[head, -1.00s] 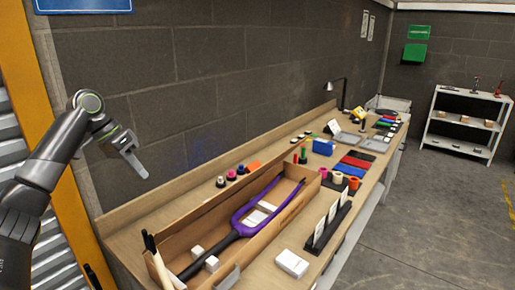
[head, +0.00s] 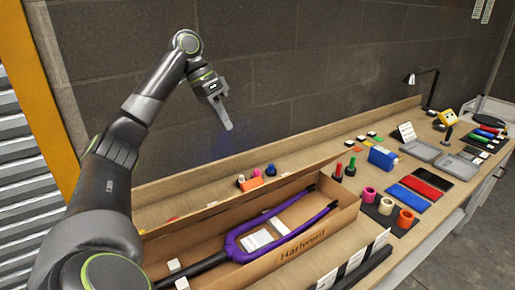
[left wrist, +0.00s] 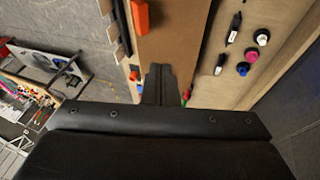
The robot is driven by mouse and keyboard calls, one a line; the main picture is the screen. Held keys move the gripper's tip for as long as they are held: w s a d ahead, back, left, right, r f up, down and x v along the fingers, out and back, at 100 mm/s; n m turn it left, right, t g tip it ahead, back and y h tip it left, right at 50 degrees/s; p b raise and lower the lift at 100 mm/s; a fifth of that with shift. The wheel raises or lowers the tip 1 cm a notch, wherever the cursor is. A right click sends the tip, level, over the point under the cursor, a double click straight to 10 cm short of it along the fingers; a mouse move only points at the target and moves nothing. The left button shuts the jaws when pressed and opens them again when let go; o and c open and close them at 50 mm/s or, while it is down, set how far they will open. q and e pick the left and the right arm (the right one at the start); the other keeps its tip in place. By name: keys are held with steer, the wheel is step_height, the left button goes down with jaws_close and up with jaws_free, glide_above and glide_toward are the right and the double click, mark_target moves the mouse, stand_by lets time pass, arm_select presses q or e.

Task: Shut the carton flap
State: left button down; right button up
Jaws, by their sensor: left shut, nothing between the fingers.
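The long brown carton (head: 312,246) lies open on the bench, its lettered near wall facing me. A purple fork (head: 240,252) with a black stem lies inside, with white blocks around it. A cardboard panel stands along the carton's far side; I cannot tell whether it is the flap or the wall. My left gripper (head: 229,124) is shut and empty, pointing down above and behind the carton, near the wall and touching nothing. In the left wrist view its fingers (left wrist: 158,84) show over a plain brown cardboard panel (left wrist: 172,35). My right gripper is out of view.
Small capped bottles and an orange block (head: 250,183) stand behind the carton, near the grey block wall. Tape rolls (head: 386,206), coloured mats and a blue box (head: 382,158) lie to its right. A lamp (head: 424,80) stands farther back.

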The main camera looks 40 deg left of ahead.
mark_target(242, 194)
arm_select(q)
steer(key=p+x, duration=0.1)
steer(key=x, duration=0.3)
steer(key=s+d+p+x, duration=0.1)
steer(key=x, duration=0.3)
steer(key=s+d+p+x, duration=0.1)
steer(key=x, duration=0.3)
steer(key=shift+f, duration=0.1)
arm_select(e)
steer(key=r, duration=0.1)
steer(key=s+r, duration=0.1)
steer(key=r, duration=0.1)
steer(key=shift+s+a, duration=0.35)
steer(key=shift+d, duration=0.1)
arm_select(q)
steer(key=shift+a+f, duration=0.1)
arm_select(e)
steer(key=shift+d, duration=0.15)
